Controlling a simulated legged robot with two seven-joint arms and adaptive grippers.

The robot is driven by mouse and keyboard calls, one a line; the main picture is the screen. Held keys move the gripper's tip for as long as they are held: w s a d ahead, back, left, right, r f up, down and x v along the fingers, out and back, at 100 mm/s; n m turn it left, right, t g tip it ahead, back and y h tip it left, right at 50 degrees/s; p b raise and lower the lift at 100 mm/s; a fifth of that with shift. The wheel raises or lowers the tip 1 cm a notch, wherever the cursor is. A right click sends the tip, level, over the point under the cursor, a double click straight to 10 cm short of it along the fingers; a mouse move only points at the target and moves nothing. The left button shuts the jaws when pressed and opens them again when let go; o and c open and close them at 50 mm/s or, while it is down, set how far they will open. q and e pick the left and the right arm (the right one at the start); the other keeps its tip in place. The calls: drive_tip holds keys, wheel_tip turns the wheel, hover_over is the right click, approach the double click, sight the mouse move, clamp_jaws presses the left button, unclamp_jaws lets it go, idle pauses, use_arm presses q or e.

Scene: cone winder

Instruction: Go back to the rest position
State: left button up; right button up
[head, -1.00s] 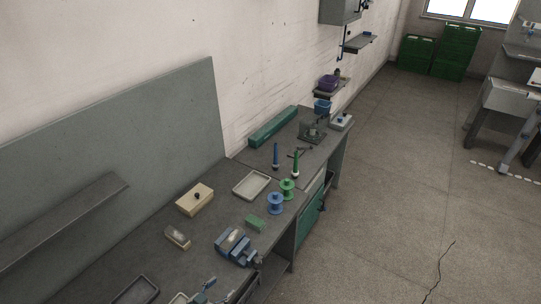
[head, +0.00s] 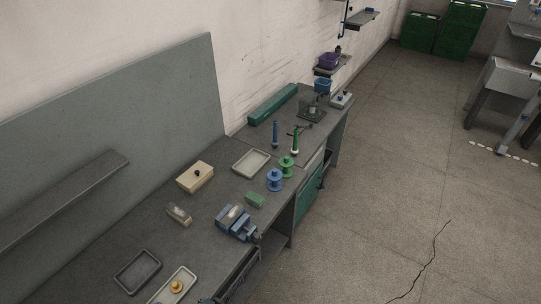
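Neither of my grippers shows in the head view. The grey workbench (head: 205,240) runs from the lower left to the upper middle. On it stand a blue spool (head: 274,180) and a green spool (head: 287,167). Behind them a blue spindle (head: 275,134) and a green spindle (head: 295,141) stand upright. A blue-grey vise (head: 236,223) sits at the front edge. A yellow piece (head: 176,286) lies in a light tray (head: 161,296) at the bottom. A small dark bluish thing at the bottom edge is cut off, and I cannot tell what it is.
A dark tray (head: 137,272), a cream box (head: 195,176), a green block (head: 255,200), a pale tray (head: 251,163) and a long green box (head: 273,104) are on the bench. Green crates (head: 458,30) stand far back.

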use_arm(q)
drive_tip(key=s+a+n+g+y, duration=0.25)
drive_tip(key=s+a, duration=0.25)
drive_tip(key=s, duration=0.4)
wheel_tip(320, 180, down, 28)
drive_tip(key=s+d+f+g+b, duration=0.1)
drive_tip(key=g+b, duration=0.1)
drive_tip(key=b, duration=0.3)
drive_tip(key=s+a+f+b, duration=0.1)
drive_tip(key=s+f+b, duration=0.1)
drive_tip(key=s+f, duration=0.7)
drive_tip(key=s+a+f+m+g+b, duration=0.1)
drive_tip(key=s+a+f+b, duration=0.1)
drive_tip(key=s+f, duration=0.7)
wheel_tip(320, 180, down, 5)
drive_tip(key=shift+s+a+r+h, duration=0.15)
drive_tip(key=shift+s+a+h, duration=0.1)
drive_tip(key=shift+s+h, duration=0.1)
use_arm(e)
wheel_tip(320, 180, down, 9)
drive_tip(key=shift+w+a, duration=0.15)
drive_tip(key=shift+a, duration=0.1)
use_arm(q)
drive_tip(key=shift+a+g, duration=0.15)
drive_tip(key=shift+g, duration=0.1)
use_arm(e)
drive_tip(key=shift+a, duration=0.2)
